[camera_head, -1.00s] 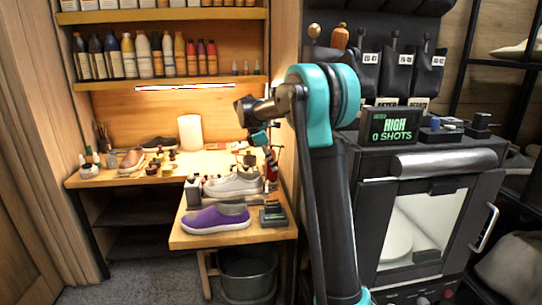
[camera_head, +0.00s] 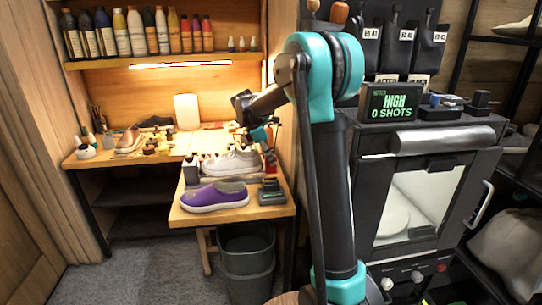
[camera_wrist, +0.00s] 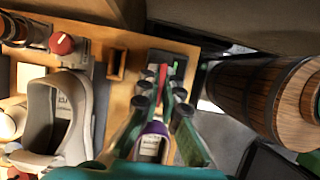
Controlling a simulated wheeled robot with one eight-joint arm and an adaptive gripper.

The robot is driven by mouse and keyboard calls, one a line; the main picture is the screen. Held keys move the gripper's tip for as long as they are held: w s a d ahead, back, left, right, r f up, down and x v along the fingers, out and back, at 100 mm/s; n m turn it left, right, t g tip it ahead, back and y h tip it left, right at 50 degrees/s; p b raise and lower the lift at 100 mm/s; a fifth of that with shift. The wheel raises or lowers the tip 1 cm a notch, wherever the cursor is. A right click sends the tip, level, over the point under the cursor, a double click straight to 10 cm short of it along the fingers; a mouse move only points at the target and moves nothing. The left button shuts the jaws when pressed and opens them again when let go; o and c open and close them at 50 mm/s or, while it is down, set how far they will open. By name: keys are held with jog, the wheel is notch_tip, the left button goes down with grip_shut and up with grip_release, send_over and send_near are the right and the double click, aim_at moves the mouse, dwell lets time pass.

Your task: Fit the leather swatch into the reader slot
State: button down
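The reader, a dark block-shaped device (camera_head: 271,190), sits at the front right of the small wooden table. In the wrist view a dark device with a green patch (camera_wrist: 168,62) lies beyond my fingertips and looks like the same reader; its slot cannot be made out. My gripper (camera_wrist: 163,82) points at it. A thin red strip (camera_wrist: 163,74), seemingly the leather swatch, shows between the fingertips, which look closed on it. In the head view my gripper (camera_head: 264,143) is above the table, behind the reader, with red just below it. Strip and reader look apart.
A purple shoe (camera_head: 214,196) lies left of the reader, and a pale sneaker (camera_head: 232,164) stands behind it. Small bottles and a dark container (camera_head: 191,170) stand at the table's left. A wooden barrel-like object (camera_wrist: 262,88) fills the wrist view's right. A bin (camera_head: 246,262) is under the table.

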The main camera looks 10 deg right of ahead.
jog(key=shift+f, duration=1.7)
jog(key=shift+f, duration=1.85)
jog(key=c, duration=1.6)
grip_release()
jog(key=shift+c, duration=0.2)
jog(key=shift+r, duration=0.1)
jog(key=v, duration=1.1)
jog(key=shift+a+r, duration=0.25)
jog(key=shift+r, duration=0.1)
